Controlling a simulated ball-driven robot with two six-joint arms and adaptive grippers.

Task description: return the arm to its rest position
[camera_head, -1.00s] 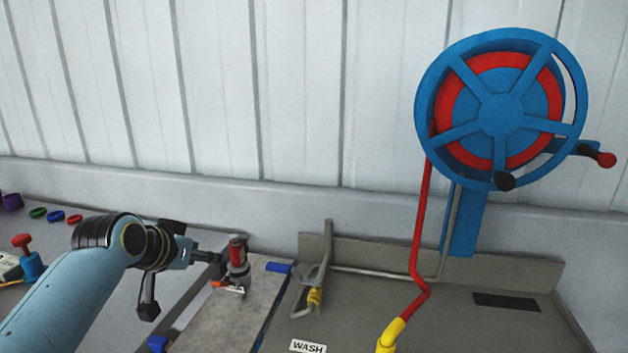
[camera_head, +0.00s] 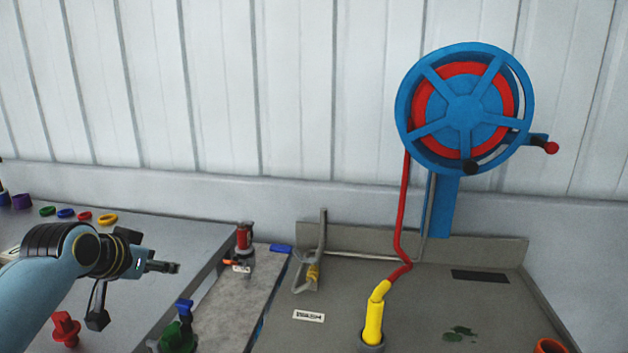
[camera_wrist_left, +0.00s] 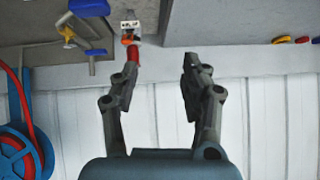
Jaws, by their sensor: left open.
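My left arm (camera_head: 45,270) comes in from the left in the head view. Its gripper (camera_head: 172,267) is above the grey bench and points to the right, apart from everything around it. In the left wrist view the two fingers of the gripper (camera_wrist_left: 160,72) stand wide apart with nothing held between them. A red and grey fitting (camera_head: 243,245) with an orange lever stands to the right of the gripper in the head view. In the wrist view its red part (camera_wrist_left: 133,53) shows beyond the left finger. My right gripper is not in view.
A blue hose reel (camera_head: 464,112) hangs on the white wall, its red hose running to a yellow nozzle (camera_head: 374,318) on the wash counter (camera_head: 420,300). A green knob (camera_head: 177,338) and a red valve (camera_head: 66,329) stand near the arm. Coloured rings (camera_head: 107,219) lie behind it.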

